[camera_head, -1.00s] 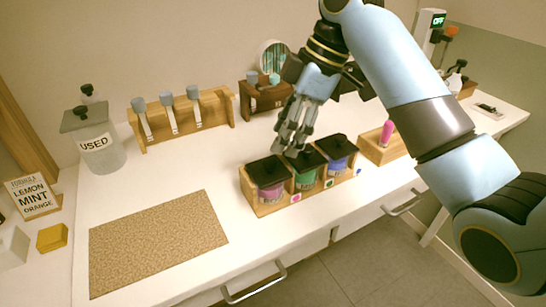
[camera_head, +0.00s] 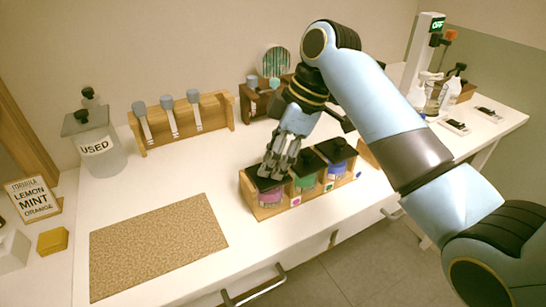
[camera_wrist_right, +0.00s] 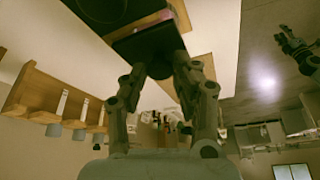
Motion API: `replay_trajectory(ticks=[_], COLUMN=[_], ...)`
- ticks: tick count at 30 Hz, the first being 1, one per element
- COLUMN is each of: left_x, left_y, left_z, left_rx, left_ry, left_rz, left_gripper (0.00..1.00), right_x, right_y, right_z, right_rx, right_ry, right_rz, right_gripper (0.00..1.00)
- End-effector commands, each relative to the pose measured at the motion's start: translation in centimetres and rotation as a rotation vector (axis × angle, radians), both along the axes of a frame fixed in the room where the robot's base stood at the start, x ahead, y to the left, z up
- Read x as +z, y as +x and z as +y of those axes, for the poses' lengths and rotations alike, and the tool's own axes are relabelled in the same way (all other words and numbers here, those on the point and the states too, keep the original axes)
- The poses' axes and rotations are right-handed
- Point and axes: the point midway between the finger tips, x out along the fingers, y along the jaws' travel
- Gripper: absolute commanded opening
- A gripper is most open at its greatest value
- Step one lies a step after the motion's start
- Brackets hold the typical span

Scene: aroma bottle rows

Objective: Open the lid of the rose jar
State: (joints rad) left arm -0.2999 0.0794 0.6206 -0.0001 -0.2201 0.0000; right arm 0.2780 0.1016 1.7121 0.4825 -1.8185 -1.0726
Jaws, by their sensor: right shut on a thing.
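The jar with the pink label (camera_head: 268,197), which I take as the rose jar, stands in the left compartment of a wooden holder (camera_head: 290,209). Its dark square lid (camera_head: 258,183) is on the jar. My right gripper (camera_head: 272,172) comes down over this lid, its fingers shut on the lid's knob, which they hide. In the right wrist view, the right gripper's fingers (camera_wrist_right: 160,72) meet at the dark lid (camera_wrist_right: 150,45). A dark jointed shape at the upper right of that view looks like my left gripper (camera_wrist_right: 297,52); its jaws are unclear.
Jars with green (camera_head: 306,183) and purple (camera_head: 337,170) labels stand close to the right in the same holder. A cork mat (camera_head: 158,247) lies bare at left. A USED jar (camera_head: 100,152) and a spoon rack (camera_head: 215,110) stand behind.

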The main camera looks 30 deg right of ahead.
Motion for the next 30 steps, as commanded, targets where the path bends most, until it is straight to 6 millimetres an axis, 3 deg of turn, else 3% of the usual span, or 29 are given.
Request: replay_trajectory(ticks=[3,14,30], left_x=[0.0,0.3,5.0], left_y=[0.0,0.0,0.1], left_z=[0.0,0.0,0.0], left_rx=[0.000,0.000,0.000], left_ry=[0.000,0.000,0.000], left_rz=[0.000,0.000,-0.001], left_gripper=[0.40,0.40,0.40], right_x=[0.0,0.2,1.7], right_y=[0.0,0.1,1.8], right_z=[0.0,0.0,0.1], right_rx=[0.000,0.000,0.000], right_ry=[0.000,0.000,-0.010], right_rz=[0.000,0.009,0.318], right_gripper=[0.00,0.00,0.00])
